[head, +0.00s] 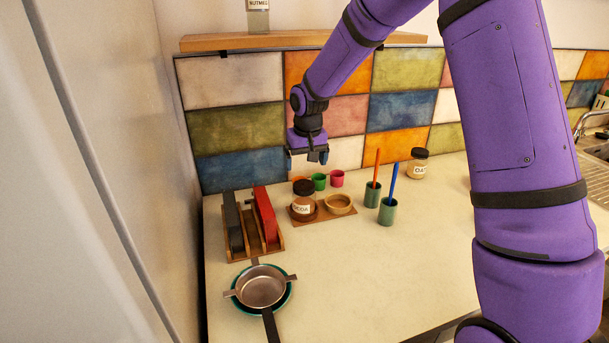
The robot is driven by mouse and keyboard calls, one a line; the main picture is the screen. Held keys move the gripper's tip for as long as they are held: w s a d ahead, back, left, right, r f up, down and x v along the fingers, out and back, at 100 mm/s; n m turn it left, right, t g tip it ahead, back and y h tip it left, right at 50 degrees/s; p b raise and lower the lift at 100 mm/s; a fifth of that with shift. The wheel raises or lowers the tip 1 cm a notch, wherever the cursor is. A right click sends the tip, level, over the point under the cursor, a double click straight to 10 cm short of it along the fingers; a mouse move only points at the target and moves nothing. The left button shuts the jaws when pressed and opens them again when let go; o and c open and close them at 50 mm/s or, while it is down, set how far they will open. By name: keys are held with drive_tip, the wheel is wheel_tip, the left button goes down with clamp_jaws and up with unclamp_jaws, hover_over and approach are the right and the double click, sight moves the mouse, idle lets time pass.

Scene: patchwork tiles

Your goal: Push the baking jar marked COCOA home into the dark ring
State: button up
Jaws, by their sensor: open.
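A brown jar with a dark lid (303,205) stands at the left end of a small wooden board (325,217). Its white label is small and looks like it ends in "OA" or "DA"; I cannot read it surely. A darker brown ring (292,213) shows around the foot of this jar; how deep the jar sits in it I cannot tell. A lighter, empty wooden ring (338,209) is beside it on the right. My gripper (309,160) hangs above the jar, pointing down, open and empty, apart from the jar.
Small orange, green (319,181) and pink cups (337,178) stand behind the board. A rack (272,238) and a pan (262,287) are left. The counter's middle is clear.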

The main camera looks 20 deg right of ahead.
drive_tip(key=s+d+r+t, duration=0.1)
drive_tip(key=s+d+r, duration=0.1)
drive_tip(key=s+r, duration=0.7)
drive_tip(key=s+d+r+t, duration=0.1)
drive_tip(key=s+d+r, duration=0.1)
drive_tip(key=s+r, duration=0.8)
drive_tip(key=s+d, duration=0.1)
drive_tip(key=s, duration=0.9)
drive_tip(key=s+d+r+t, duration=0.1)
drive_tip(key=s+d, duration=0.1)
drive_tip(key=s, duration=0.7)
drive_tip(key=shift+s+r, duration=0.25)
drive_tip(key=shift+s, duration=0.1)
